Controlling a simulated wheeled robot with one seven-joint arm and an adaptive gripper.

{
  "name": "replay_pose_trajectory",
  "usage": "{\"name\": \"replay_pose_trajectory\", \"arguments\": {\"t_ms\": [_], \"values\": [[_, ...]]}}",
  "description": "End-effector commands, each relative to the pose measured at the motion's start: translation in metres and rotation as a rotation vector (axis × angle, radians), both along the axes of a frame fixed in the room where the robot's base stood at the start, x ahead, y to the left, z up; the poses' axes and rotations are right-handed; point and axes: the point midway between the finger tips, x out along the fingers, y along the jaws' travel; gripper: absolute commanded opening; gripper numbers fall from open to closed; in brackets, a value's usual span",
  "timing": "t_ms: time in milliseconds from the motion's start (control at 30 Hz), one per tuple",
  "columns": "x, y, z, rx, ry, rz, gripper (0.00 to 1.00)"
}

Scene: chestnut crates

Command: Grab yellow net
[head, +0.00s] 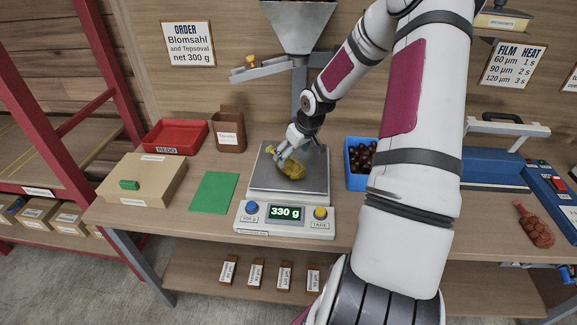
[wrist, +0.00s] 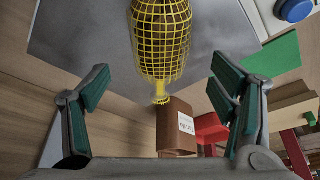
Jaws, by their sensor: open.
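The yellow net (head: 293,170) lies on the grey pan of the scale (head: 262,180), whose display reads 330 g. In the wrist view the yellow net (wrist: 160,40) shows as a mesh bag with a gathered neck pointing toward my gripper. My gripper (head: 283,152) is at the net's upper left in the head view, close to it. In the wrist view my gripper (wrist: 157,90) has its green-padded fingers spread wide, with the net's neck between and beyond them. The net's contents are hard to make out.
A blue bin of chestnuts (head: 355,180) stands right of the scale. A green mat (head: 214,192), a cardboard box (head: 140,180), a red tray (head: 176,136) and a brown box (head: 228,132) are to the left. A metal hopper (head: 299,25) hangs above. A red net (head: 535,226) lies far right.

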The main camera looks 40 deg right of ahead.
Motion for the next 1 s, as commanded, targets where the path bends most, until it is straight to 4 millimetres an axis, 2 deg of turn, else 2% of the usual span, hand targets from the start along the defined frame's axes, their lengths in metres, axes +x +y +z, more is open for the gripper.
{"name": "replay_pose_trajectory", "arguments": {"t_ms": [400, 1000], "values": [[0.014, 0.0, -0.047, 0.0, 0.001, 0.002, 0.78], [0.015, 0.0, -0.052, 0.001, 0.0, 0.001, 0.78]]}}
